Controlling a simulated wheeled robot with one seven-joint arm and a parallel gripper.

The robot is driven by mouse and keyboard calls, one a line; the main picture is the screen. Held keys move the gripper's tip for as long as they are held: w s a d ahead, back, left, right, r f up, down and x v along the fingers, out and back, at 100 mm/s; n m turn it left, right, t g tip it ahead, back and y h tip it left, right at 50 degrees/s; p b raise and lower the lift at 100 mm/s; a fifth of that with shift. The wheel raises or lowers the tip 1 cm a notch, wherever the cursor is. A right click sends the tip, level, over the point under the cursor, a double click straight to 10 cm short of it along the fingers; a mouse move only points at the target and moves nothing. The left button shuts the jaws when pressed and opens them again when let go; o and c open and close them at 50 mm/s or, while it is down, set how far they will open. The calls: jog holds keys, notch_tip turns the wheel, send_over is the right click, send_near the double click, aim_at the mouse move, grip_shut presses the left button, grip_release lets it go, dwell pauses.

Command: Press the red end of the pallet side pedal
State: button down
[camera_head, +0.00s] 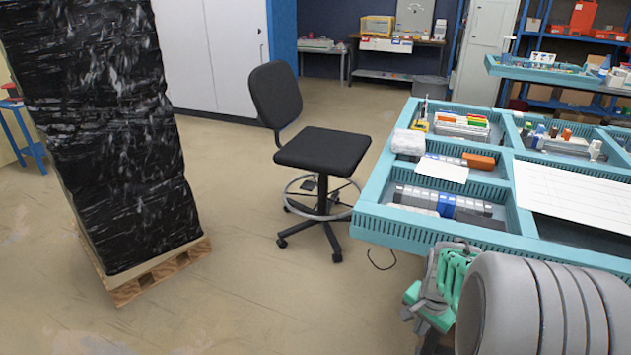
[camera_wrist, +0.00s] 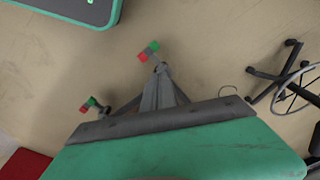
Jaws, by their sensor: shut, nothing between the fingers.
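A scuffed green panel (camera_wrist: 190,150) with the dark bar (camera_wrist: 160,122) fills the bottom of the wrist view. A black chair (camera_head: 320,150) stands left of the teal workbench (camera_head: 400,226), which carries boxes. Floor between pallet and chair is clear.

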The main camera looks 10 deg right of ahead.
jog(key=s+a+r+n+p, duration=0.2)
jog(key=a+r+n+p, duration=0.1)
jog(key=r, duration=0.6)
jog(key=s+a+r+n+t+p, duration=0.1)
jog(key=a+r+n+p, duration=0.3)
jog(key=a+r, duration=0.4)
jog(key=s+a+r+n+p, duration=0.3)
jog(key=a+r+p, duration=0.3)
jog(key=r, duration=0.5)
jog(key=shift+s+r+n+t+y, duration=0.2)
jog(key=shift+s+n+t+y, duration=0.15)
jog(key=shift+n, duration=0.35)
